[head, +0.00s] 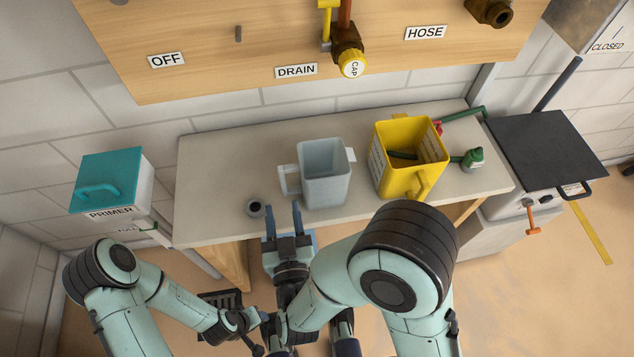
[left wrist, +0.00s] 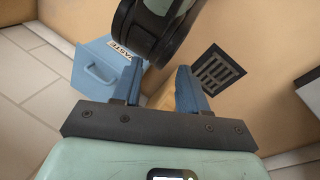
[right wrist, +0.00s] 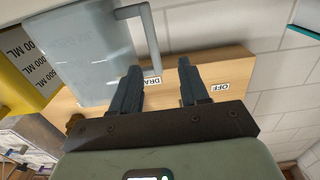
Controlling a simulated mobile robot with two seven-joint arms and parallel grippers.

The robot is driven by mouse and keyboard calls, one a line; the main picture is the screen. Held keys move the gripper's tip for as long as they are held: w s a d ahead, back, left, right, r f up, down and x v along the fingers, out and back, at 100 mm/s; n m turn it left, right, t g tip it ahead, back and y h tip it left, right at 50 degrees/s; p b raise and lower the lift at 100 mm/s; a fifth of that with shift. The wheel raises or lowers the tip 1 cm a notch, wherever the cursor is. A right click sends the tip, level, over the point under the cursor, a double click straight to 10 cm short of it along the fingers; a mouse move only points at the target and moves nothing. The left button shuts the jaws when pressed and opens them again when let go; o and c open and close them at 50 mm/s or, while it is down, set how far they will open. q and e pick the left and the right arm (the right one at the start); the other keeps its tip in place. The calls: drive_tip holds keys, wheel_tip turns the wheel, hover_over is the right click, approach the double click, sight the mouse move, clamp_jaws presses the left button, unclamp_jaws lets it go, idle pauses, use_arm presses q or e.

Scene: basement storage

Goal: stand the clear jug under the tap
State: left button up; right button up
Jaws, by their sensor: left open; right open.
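The clear jug (head: 325,180), grey and see-through, stands upright on the bench with its handle to the left. My right gripper (head: 284,212) is open and empty at the bench's front edge, just in front of the handle. In the right wrist view the jug (right wrist: 90,60) is close and its handle hangs near the fingers (right wrist: 160,70), not between them. Brass outlets project from the wooden board: one with a yellow cap (head: 353,64) by DRAIN, another (head: 492,12) near HOSE. My left gripper (left wrist: 155,80) is open and empty, low over the floor.
A yellow jug (head: 385,165) stands right of the clear jug. A teal-lidded PRIMER box (head: 110,180) is beyond the left end. The bench's (head: 220,165) back left is clear.

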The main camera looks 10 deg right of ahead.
sight(283, 182)
drive_tip(key=shift+w+d+f+b, duration=0.1)
drive_tip(key=shift+w+f+b, duration=0.3)
drive_tip(key=shift+b, duration=0.7)
drive_tip(key=shift+w+r, duration=0.2)
drive_tip(key=shift+w, duration=0.3)
drive_tip(key=shift+w+r, duration=0.15)
drive_tip(key=shift+w, duration=0.35)
drive_tip(key=shift+w+d+r+b, duration=0.1)
drive_tip(key=shift+w+d+b, duration=0.15)
drive_tip(key=shift+w, duration=1.3)
drive_tip(key=shift+w+d+b, duration=0.15)
drive_tip(key=shift+w+b, duration=0.1)
drive_tip(key=shift+w, duration=1.3)
use_arm(q)
drive_tip(key=w+a+f+t, duration=0.1)
drive_tip(key=w+a+f, duration=0.1)
drive_tip(key=w+f, duration=0.2)
drive_tip(key=shift+w+a+t+y, duration=0.15)
drive_tip(key=shift+w+t+y, duration=0.15)
drive_tip(key=shift+w+y, duration=0.15)
drive_tip(key=shift+f, duration=0.1)
use_arm(e)
drive_tip(key=shift+c, duration=0.3)
clamp_jaws()
